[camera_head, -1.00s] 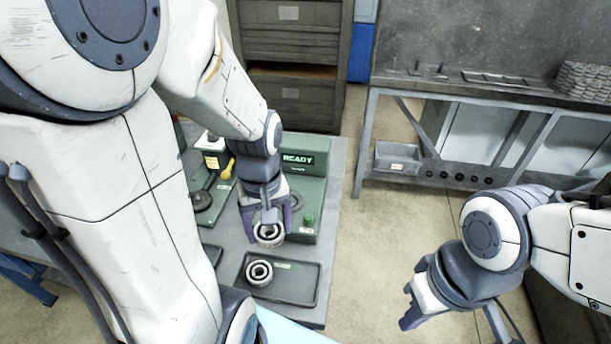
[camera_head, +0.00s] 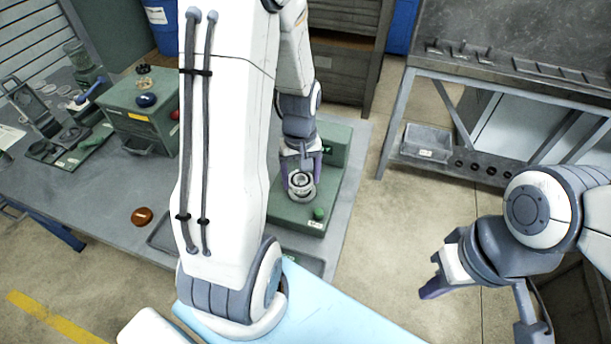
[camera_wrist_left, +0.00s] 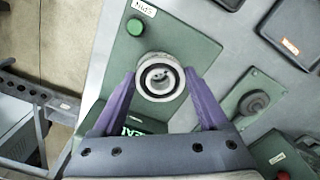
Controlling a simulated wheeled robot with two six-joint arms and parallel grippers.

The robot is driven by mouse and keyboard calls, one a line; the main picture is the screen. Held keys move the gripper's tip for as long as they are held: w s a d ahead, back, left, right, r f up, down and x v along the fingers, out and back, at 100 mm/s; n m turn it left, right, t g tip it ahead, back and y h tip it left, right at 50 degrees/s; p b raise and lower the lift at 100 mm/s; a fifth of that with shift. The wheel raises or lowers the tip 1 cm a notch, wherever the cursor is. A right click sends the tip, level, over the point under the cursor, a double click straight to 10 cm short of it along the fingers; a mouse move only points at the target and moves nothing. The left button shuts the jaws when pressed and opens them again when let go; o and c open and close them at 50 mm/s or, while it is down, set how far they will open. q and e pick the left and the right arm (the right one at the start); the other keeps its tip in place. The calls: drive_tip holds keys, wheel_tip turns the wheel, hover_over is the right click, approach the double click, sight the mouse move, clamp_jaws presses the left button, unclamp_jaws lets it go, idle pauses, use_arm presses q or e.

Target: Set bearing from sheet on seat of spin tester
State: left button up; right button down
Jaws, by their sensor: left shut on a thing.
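The spin tester (camera_head: 335,190) is a green box with a green button and a lit display, and it also shows in the left wrist view (camera_wrist_left: 185,45). My left gripper (camera_head: 301,172) points down over it with purple fingers. It is shut on a metal ring bearing (camera_head: 301,185). In the left wrist view the bearing (camera_wrist_left: 160,77) sits between the fingertips, over the round seat area beside the button. The seat is hidden beneath it, and I cannot tell whether the bearing touches it. My right gripper (camera_head: 437,272) is empty and open, over the floor at right.
A pale blue flat surface (camera_head: 330,310) lies in front. A green drawer box (camera_head: 140,112) and a brown knob-like piece (camera_head: 142,216) are on the bench at left. A grey rack (camera_head: 470,120) stands at right.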

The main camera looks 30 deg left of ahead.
sight(302, 173)
use_arm(q)
drive_tip(key=shift+w+a+f, duration=0.3)
drive_tip(key=shift+w+f, duration=0.15)
drive_tip(key=shift+w, duration=0.15)
drive_tip(key=shift+w+a+f, duration=0.3)
drive_tip(key=shift+w+f, duration=0.1)
drive_tip(key=shift+w, duration=0.2)
wheel_tip(302, 173, down, 4)
drive_tip(key=shift+r+p, duration=0.15)
drive_tip(key=shift+p, duration=0.55)
drive_tip(key=shift+f, duration=0.35)
drive_tip(key=o, duration=1.5)
drive_tip(key=shift+o, duration=0.2)
